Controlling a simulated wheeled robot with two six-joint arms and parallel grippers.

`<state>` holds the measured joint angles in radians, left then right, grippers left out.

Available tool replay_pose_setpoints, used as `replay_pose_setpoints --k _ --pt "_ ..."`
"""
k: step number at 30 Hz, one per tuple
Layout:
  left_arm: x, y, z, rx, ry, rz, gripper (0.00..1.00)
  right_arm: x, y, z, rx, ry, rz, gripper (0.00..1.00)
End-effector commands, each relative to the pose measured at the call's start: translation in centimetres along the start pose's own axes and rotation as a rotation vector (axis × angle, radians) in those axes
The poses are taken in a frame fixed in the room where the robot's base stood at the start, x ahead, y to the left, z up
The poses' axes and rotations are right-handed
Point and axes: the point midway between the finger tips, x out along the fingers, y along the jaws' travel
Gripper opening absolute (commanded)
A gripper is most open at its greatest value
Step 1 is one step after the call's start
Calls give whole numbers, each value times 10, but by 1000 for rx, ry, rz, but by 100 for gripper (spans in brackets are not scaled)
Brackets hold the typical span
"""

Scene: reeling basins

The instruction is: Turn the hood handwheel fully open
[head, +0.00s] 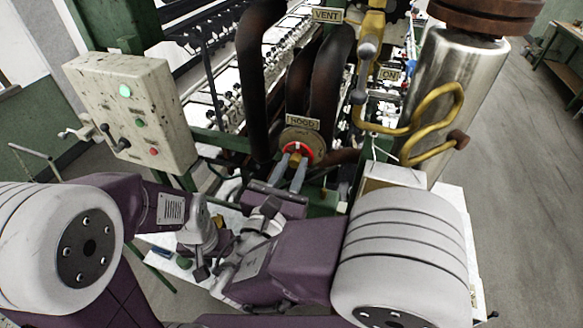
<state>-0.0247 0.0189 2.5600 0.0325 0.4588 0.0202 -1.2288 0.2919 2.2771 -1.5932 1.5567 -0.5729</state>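The hood handwheel (305,148) is a small red wheel on a round brown-bronze mount, below a plate (303,121) reading HOOD, in the middle of the head view. My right gripper (292,160) reaches up to it from below. Its two grey fingers stand close together at the wheel's lower front, with a yellowish part of it between their tips; they look shut on it. The gripper hides the wheel's lower part. My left gripper (203,268) hangs low at the left, away from the wheel; its fingers are too unclear to judge.
A pale control box (130,110) with green and red buttons stands at the left. Dark pipes (330,75) rise behind the wheel under a VENT plate (328,15). A bent yellow pipe (430,105) and a metal cylinder (455,75) stand at the right. Open floor (520,170) lies beyond.

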Motion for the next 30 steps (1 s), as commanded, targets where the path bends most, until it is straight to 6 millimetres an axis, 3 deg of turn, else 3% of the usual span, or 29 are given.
replay_pose_setpoints --k 5,10,22,24,30 --pt "-2 0 0 0 0 0 40 0 1 1 -4 0 2 0" --pt "-37 1 -4 0 0 0 40 0 1 10 -171 2 2 0" --pt "-108 2 -11 0 0 0 40 0 0 7 -728 1 2 0" --pt "-98 2 -10 0 1 0 40 0 0 -1 -831 0 2 0" --pt "-97 2 -10 0 0 0 40 0 1 0 -1132 -1 2 0"
